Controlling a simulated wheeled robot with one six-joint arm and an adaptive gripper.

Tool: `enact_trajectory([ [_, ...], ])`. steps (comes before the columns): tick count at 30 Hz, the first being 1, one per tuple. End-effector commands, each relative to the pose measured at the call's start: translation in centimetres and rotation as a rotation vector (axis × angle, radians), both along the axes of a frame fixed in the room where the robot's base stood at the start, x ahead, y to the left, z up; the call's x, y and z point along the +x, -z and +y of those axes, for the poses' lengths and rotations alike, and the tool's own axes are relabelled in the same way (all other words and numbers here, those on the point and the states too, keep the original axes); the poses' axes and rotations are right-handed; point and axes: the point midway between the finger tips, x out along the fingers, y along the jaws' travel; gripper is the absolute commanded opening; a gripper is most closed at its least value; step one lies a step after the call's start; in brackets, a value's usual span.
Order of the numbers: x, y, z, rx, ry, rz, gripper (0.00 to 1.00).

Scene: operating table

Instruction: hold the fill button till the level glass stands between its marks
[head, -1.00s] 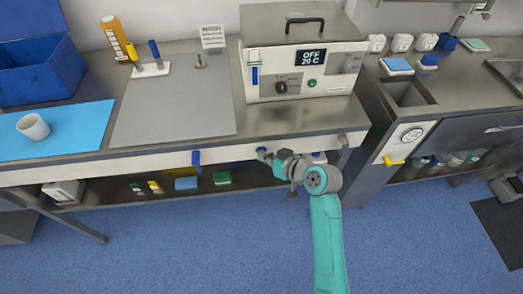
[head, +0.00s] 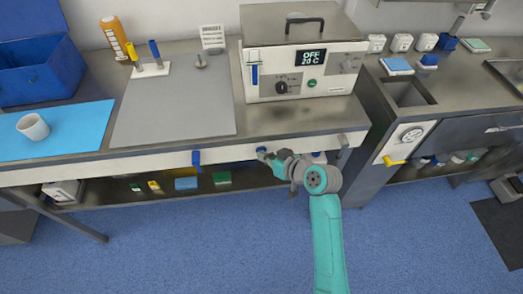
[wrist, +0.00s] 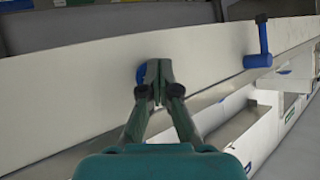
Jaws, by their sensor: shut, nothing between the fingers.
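The level glass (head: 254,75) is a narrow upright strip with blue in it, at the left of the steel-topped device's front (head: 275,88). Its marks are too small to read against the blue. A round blue button (wrist: 141,75) sits on the white front rail of the counter; I see no label on it. My gripper (wrist: 154,72) is shut and empty, its fingertips at the button and covering its right part. I cannot tell whether they press it. In the head view my gripper (head: 263,152) is at the rail below the device.
A blue lever (head: 196,160) hangs from the rail left of my gripper; it also shows in the wrist view (wrist: 262,45). A cup (head: 33,126) stands far left.

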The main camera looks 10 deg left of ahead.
Motion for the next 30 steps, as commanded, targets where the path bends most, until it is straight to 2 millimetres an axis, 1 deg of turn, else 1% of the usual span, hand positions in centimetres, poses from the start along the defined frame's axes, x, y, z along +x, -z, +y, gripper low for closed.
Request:
enact_trajectory([
  [23, -0.03, -0.01, -0.02, 0.000, 0.000, 0.000, 0.00],
  [30, -0.91, 0.03, -0.28, 0.000, 0.000, 0.000, 0.00],
])
